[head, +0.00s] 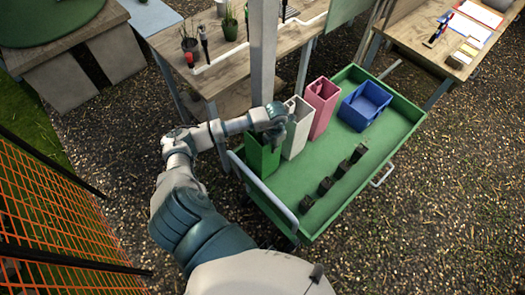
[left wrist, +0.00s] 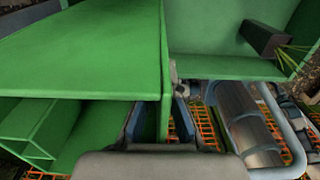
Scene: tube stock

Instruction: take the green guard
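The green guard (head: 262,160), a tall open-topped square tube, stands upright at the near left end of the green cart (head: 330,190). My left gripper (head: 275,136) is at its top edge, partly covering it in the head view. In the left wrist view the guard (left wrist: 85,60) fills the left side. One of its thin walls runs down between the two dark fingers of my left gripper (left wrist: 160,120). The fingers look apart, with a small gap beside the wall, so I see no firm hold. My right gripper is not in view.
A white guard (head: 298,130) stands close beside the green one, then a pink guard (head: 321,107) and a blue crate (head: 364,105). Several small black pots (head: 326,186) line the cart's right part. A grey post (head: 263,55) and a wooden bench (head: 225,55) stand behind.

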